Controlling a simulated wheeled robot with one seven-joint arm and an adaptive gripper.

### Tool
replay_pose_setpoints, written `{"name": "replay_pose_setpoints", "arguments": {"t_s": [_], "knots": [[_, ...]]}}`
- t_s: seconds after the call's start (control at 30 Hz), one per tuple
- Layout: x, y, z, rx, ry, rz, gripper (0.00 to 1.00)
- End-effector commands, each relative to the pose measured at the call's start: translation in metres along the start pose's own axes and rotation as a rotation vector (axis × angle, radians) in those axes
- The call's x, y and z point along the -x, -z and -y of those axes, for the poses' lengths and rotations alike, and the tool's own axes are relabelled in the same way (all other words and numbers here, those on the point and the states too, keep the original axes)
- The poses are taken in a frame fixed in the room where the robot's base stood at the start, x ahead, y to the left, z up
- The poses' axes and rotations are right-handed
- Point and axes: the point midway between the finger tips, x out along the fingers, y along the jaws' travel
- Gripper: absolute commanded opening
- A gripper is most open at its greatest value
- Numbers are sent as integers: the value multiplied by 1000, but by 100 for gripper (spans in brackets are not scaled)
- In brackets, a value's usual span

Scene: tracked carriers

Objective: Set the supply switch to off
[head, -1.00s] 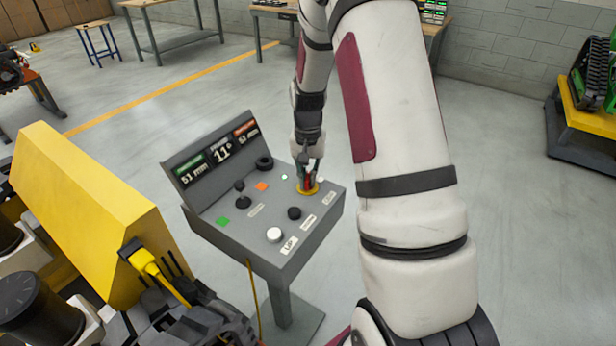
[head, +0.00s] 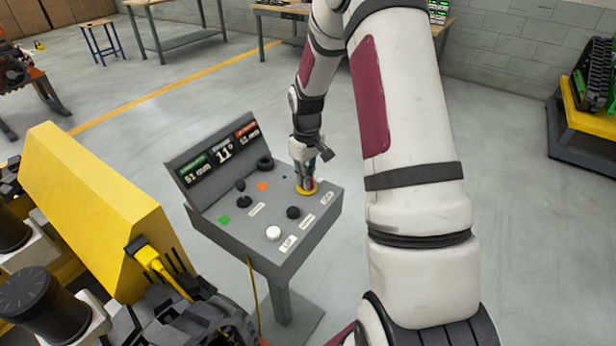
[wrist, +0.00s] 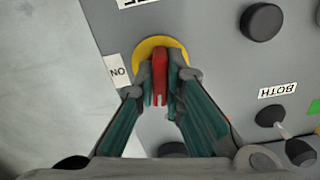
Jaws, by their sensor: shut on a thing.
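The supply switch is a red handle (wrist: 159,72) on a round yellow plate (wrist: 147,44), at the back right of the grey console; the plate also shows in the head view (head: 308,192). My gripper (wrist: 162,92) has its fingers on both sides of the red handle and is shut on it. An "ON" label (wrist: 118,72) lies left of the plate in the wrist view. Another label (wrist: 135,3) above the plate is cut off by the frame edge. In the head view my fingers hide most of the handle.
The grey console (head: 255,250) carries black knobs, a white button (head: 273,233), and green and orange squares. Its display panel (head: 212,160) reads 51 mm and 11°. A yellow machine (head: 90,210) stands close on the left. The floor right of the console is clear.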

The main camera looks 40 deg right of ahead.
Motion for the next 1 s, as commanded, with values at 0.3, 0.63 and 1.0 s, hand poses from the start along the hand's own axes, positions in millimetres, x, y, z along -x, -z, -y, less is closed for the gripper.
{"name": "replay_pose_setpoints", "arguments": {"t_s": [0.3,0.63,1.0], "knots": [[1,0,0,159,-1,-2,0],[1,1,0,211,-1,-2,0],[1,1,0,211,-1,-2,19]]}}
